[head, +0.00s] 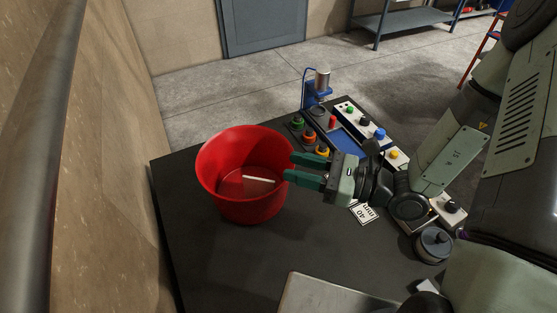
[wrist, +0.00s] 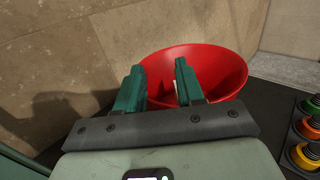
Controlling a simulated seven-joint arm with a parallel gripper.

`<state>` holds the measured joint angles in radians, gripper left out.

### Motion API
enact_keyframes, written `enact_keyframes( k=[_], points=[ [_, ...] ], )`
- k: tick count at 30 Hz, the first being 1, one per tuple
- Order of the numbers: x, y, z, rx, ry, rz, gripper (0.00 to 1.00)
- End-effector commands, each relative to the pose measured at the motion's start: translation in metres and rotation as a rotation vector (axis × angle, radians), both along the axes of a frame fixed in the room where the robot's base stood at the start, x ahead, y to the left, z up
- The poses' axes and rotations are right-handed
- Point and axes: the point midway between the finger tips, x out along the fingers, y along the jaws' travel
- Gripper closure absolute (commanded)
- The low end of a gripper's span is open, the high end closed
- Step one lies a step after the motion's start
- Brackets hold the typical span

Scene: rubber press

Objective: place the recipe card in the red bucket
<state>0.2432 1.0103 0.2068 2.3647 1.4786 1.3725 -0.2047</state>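The red bucket (head: 215,165) stands upright on the dark table in the head view, and it fills the upper middle of the wrist view (wrist: 220,65). A thin white piece (head: 258,180) shows inside the bucket near its bottom; it looks like a card seen nearly edge-on. A pale sliver also shows between my fingers in the wrist view. My gripper (head: 289,167) is at the bucket's right rim, fingers pointing left over it. Its two green fingers are apart in the wrist view (wrist: 160,68), with nothing held between them.
A white card with printed marks (head: 362,213) lies on the table below my gripper. Coloured knobs (head: 309,137) and a button panel (head: 365,122) stand at the back right. A dark round pot (head: 433,244) is at right. A grey plate (head: 325,295) lies in front. A wall is at left.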

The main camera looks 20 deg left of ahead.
Motion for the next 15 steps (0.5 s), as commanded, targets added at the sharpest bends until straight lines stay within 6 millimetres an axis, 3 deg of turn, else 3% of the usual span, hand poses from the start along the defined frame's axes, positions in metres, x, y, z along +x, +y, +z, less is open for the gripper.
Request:
enact_keyframes(
  k=[10,15],
  points=[
    [-0.001,-0.009,0.002,-0.005,-0.011,0.010,0.62],
    [-0.011,-0.012,0.028,-0.071,-0.139,0.135,0.62]
  ],
)
